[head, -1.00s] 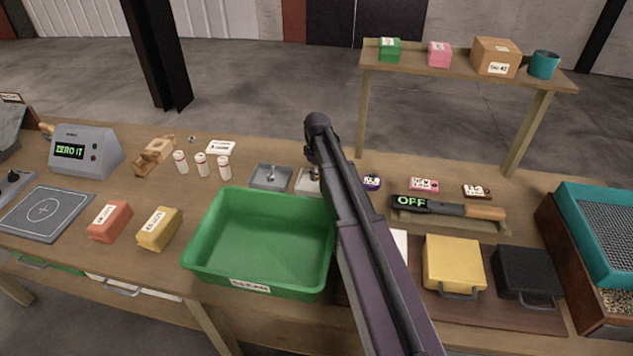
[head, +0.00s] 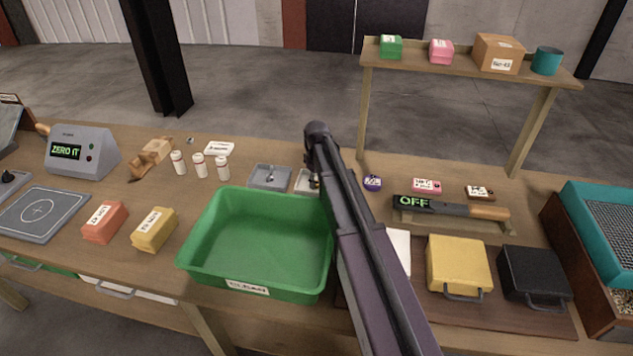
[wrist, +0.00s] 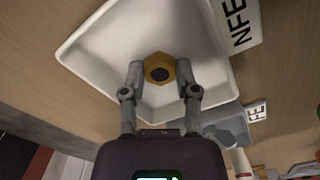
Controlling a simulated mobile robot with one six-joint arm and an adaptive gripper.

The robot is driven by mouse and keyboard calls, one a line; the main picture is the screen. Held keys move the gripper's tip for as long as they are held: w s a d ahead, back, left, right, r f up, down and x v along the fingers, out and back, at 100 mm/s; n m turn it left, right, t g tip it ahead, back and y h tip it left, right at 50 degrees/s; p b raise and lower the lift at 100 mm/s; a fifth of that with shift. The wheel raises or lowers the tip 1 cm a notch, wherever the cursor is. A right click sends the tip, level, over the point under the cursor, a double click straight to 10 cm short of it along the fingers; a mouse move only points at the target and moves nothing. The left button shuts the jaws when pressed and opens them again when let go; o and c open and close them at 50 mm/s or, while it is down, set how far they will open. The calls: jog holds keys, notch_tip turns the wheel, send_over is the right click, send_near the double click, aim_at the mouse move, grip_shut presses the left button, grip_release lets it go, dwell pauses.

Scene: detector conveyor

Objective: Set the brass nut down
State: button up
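The brass nut (wrist: 160,69) is a yellow hexagon with a dark hole, seen in the wrist view. My gripper (wrist: 159,72) has one fingertip on each side of it, with almost no gap, and looks shut on it. The nut is over the floor of a white tray (wrist: 100,59); whether it touches the floor I cannot tell. In the head view the white tray (head: 301,187) shows only in part, as my arm covers the gripper and most of that spot.
A grey tray (head: 257,184) with a small part stands just left of the white one. A large green bin (head: 205,260) is in front. White bottles (head: 200,166) stand further left. A detector wand (head: 450,208) reading OFF lies to the right.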

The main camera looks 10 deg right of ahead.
aim_at(317, 183)
jog(key=shift+o, duration=1.4)
jog(key=shift+r, duration=0.1)
notch_tip(317, 183, up, 12)
jog(key=p, duration=1.2)
jog(key=shift+s, duration=0.1)
jog(key=s+m, duration=0.7)
jog(key=s, duration=1.7)
jog(key=shift+s+m, duration=0.3)
jog(key=shift+s, duration=0.05)
jog(key=shift+d, duration=0.1)
